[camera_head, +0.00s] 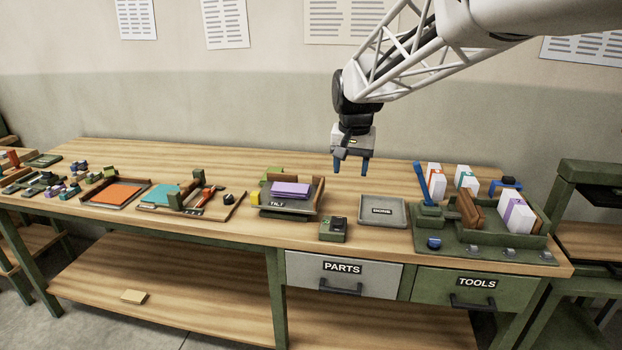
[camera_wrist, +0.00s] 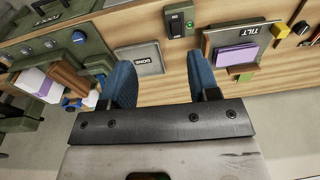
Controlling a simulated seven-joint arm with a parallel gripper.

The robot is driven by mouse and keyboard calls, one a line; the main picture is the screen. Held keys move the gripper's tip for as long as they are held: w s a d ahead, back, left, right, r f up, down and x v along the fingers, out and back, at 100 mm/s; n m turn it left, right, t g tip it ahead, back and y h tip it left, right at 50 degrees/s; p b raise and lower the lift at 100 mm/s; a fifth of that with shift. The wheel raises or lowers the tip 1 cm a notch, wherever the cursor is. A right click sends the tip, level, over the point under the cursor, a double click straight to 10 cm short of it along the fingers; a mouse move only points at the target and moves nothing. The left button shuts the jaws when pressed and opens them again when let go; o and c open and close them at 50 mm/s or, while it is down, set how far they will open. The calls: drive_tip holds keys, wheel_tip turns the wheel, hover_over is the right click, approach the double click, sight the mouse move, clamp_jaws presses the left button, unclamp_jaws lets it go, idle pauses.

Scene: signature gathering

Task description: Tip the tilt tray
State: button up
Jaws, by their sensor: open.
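The tilt tray (camera_head: 275,211) stands on the bench near the middle in the head view, with a dark front marked TILT and a brown wooden side at its right. A purple block (camera_head: 291,189) lies on it. A yellow knob (camera_head: 255,198) sits at its left side. The tray also shows at the upper right of the wrist view (camera_wrist: 212,45), with the purple block (camera_wrist: 236,57) on it. My gripper (camera_head: 351,167) is open and empty, pointing down above the bench, to the right of the tray and apart from it. Its two blue fingers (camera_wrist: 160,88) show in the wrist view.
A grey DONE tray (camera_head: 384,224) and a small green switch box (camera_head: 333,230) stand right of the tilt tray. A green organizer (camera_head: 470,240) with cards is further right. Shallow trays (camera_head: 116,193) lie to the left.

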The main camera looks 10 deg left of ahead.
drive_tip(key=w+a+f, duration=0.3)
drive_tip(key=w+a, duration=0.3)
drive_tip(key=a, duration=0.2)
drive_tip(key=w+a+f, duration=0.3)
drive_tip(key=w+a, duration=0.2)
drive_tip(key=a, duration=0.3)
drive_tip(key=g, duration=0.1)
hover_over(255, 193)
wheel_tip(255, 193, down, 8)
drive_tip(key=shift+r, duration=0.2)
drive_tip(key=shift+a, duration=0.1)
drive_tip(key=shift+f, duration=0.2)
drive_tip(key=shift+f, duration=3.75)
drive_tip(key=shift+c, duration=0.3)
clamp_jaws()
